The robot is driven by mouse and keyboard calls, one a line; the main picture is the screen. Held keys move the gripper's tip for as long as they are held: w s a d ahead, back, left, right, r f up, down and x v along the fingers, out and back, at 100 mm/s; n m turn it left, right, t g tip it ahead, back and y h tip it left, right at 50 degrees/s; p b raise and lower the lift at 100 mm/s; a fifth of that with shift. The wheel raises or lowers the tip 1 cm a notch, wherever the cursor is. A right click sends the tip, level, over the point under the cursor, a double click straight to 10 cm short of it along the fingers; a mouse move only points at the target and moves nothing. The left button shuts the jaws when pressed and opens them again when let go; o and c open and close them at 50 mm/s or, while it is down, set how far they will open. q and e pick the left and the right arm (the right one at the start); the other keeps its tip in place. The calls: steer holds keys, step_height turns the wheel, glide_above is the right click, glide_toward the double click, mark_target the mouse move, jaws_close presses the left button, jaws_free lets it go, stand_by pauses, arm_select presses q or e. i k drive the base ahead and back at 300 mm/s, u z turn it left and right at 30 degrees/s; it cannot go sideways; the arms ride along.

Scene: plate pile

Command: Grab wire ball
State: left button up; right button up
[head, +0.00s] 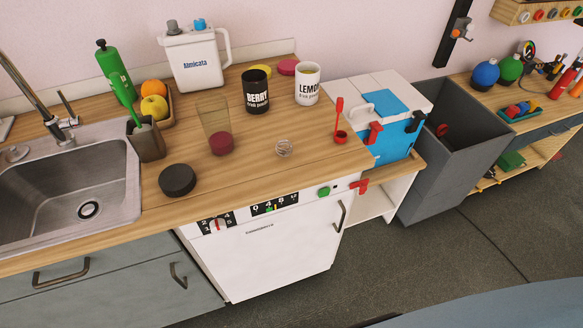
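Neither of my grippers shows in the head view.
The sink (75,190) is left. The counter in front of the ball is clear.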

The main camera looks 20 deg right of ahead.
mark_target(279, 154)
steer(key=k, duration=0.95)
steer(key=u, duration=0.75)
steer(key=i, duration=1.35)
steer(key=z, duration=0.75)
